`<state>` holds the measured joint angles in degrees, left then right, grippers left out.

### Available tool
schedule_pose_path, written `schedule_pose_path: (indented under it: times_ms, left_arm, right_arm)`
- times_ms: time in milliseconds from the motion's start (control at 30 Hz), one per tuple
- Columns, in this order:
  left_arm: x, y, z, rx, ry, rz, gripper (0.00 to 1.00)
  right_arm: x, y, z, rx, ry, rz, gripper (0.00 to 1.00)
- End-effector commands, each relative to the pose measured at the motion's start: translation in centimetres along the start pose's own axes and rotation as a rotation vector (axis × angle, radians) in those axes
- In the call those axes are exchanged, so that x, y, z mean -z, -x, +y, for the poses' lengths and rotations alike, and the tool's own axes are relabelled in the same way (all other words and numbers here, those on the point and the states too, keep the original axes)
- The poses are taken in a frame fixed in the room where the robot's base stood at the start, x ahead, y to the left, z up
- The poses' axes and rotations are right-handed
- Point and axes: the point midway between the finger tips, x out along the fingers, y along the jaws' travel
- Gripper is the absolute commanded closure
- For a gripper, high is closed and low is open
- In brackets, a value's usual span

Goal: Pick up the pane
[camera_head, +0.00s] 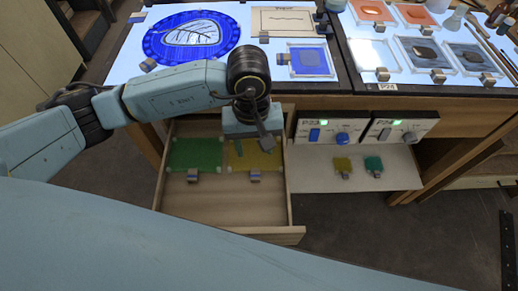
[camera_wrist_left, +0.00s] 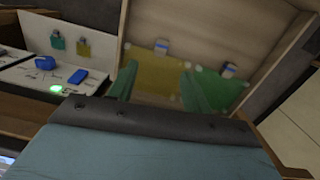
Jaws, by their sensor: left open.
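A yellow glass pane (camera_head: 268,164) lies in the open drawer, with a small grey-blue grip block (camera_head: 255,176) at its near edge. A green glass pane (camera_head: 196,155) lies beside it on the left, with a similar block (camera_head: 193,176). My left gripper (camera_head: 252,149) points down over the yellow pane and hides part of it. In the left wrist view its two fingers (camera_wrist_left: 158,88) stand apart with nothing between them. The yellow pane (camera_wrist_left: 155,68) shows beyond the fingers, and the green pane (camera_wrist_left: 222,90) is to the right. My right gripper is in neither view.
The drawer (camera_head: 230,208) has wooden walls. Right of it, a shelf (camera_head: 400,170) holds small yellow and green samples below two switch boxes, P23 (camera_head: 322,127) and P24 (camera_head: 400,127). A light table above carries a blue round panel (camera_head: 155,38), a blue pane (camera_head: 308,61) and trays.

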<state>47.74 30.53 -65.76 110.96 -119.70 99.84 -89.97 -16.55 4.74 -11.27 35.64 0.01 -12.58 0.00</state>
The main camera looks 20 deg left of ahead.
Motion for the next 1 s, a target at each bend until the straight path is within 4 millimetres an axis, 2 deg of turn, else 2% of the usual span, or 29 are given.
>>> schedule_pose_path:
  times_ms: [67, 167, 400, 500, 733, 1000]
  left_arm:
    - [0.1, 0.1, 0.1, 0.024, -0.057, 0.050, 0.51]
    - [0.2, -0.8, 0.0, 0.037, -0.078, 0.068, 0.51]
    - [0.5, -5.4, -0.2, 0.037, -0.075, 0.066, 0.51]
    - [0.7, -6.7, -0.2, 0.035, -0.074, 0.066, 0.51]
    - [0.7, -8.4, -0.3, 0.034, -0.073, 0.066, 0.51]
    - [0.8, -12.2, -0.5, 0.033, -0.072, 0.066, 0.51]
  right_arm:
    - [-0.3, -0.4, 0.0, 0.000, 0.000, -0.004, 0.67]
    - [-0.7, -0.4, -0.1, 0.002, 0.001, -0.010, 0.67]
    - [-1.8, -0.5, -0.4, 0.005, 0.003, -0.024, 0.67]
    - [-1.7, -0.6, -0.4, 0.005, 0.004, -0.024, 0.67]
    - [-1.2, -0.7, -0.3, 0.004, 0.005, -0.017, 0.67]
    - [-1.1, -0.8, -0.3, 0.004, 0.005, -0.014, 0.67]
